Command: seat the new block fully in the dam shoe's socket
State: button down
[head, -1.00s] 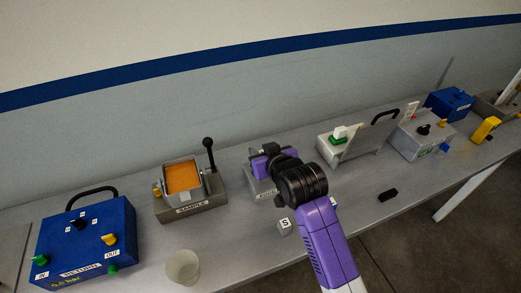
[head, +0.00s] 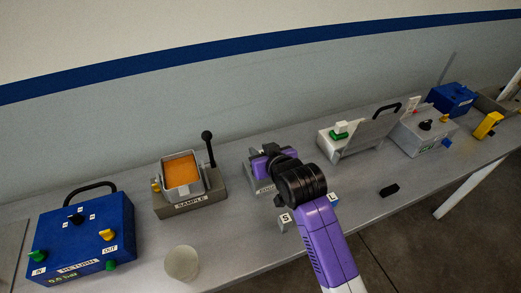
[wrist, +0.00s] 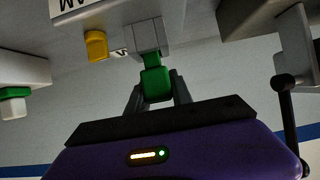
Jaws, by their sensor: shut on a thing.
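My gripper (wrist: 157,88) is shut on a green piece (wrist: 156,82) in the wrist view. The green piece narrows toward a grey block (wrist: 147,37), and the two appear to meet. I cannot tell whether this grey block is the dam shoe or part of the held block, nor how deep anything sits in a socket. In the head view my purple and black wrist (head: 272,160) is over a grey labelled box (head: 262,187) and hides the jaws and the held piece.
A grey block marked S (head: 285,221) lies on the bench near my arm. The SAMPLE stand (head: 190,204) with an upright black lever (head: 208,148) is to the left. A cup (head: 182,263) and a blue RETURN box (head: 80,237) stand farther left. A hinged plate (head: 368,132) stands right.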

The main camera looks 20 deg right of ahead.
jog(key=shift+f, duration=0.55)
jog(key=c, duration=1.1)
grip_release()
jog(key=shift+o, duration=0.2)
jog(key=b+v, duration=0.1)
jog(key=v, duration=0.6)
jog(key=shift+s+r, duration=0.1)
jog(key=shift+s, duration=0.2)
jog(key=shift+s+r, duration=0.1)
